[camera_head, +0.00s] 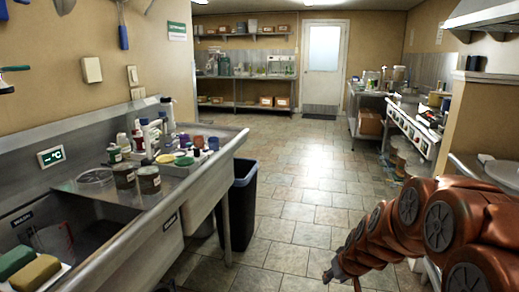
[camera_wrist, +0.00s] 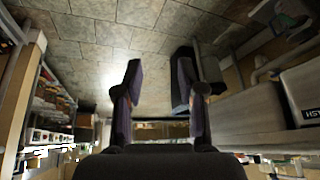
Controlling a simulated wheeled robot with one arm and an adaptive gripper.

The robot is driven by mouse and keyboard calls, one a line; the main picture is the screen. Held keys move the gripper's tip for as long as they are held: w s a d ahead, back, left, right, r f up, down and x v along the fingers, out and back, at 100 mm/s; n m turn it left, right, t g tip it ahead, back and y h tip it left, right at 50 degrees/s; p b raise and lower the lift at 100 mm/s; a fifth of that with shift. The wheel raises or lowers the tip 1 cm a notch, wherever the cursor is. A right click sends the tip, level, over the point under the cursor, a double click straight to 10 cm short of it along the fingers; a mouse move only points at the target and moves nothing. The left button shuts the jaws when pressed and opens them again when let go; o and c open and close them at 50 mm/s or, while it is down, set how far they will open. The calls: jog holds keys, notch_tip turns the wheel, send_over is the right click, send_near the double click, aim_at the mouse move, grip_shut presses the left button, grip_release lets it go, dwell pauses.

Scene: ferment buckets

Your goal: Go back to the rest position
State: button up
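My gripper (camera_wrist: 160,82) shows in the wrist view with its two dark fingers spread apart. Nothing is between the fingers, only the tiled floor (camera_wrist: 95,30) beyond them. In the head view my copper-coloured arm reaches in from the lower right, and its tip hangs low over the floor (camera_head: 300,215). The fingers are too small to make out there. The wrist view appears upside down.
A steel sink counter (camera_head: 205,180) with bottles and jars stands at left. A dark bin (camera_head: 240,205) is beside it. A counter with a control panel (camera_head: 410,130) runs along the right. The aisle to the white door (camera_head: 323,65) is clear.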

jog(key=s+a+r+g+p, duration=0.1)
jog(key=s+r+g+p, duration=0.1)
jog(key=s+r+p, duration=0.2)
jog(key=s+a+r+g+p, duration=0.1)
jog(key=s+r+p, duration=0.3)
jog(key=s+r, duration=0.6)
jog(key=s+a+r+m+g+h+p, duration=0.1)
jog(key=s+r+g+p, duration=0.3)
jog(key=s, duration=1.9)
notch_tip(320, 180, up, 4)
jog(key=shift+f+p, duration=0.15)
jog(key=shift+p, duration=0.25)
jog(key=shift+d, duration=0.15)
